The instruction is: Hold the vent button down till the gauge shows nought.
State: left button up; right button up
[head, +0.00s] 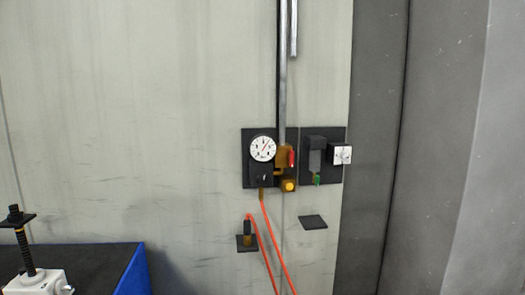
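A round white gauge (263,147) sits on a dark panel (248,180) on the wall; its needle appears to point up and right, but its numbers are too small to read. A yellow round button (289,186) sits at the panel's lower right. A red lever (291,158) on a brass valve (281,155) sits above the button. Nothing touches the button or covers the gauge. No label shows which part is the vent button. Neither of my grippers is in view.
A second dark panel (337,134) to the right carries a grey unit with a green tip (316,180) and a white box (340,154). Orange hoses (271,231) hang below, near two small black shelves (313,222). A screw jack (24,246) stands at lower left.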

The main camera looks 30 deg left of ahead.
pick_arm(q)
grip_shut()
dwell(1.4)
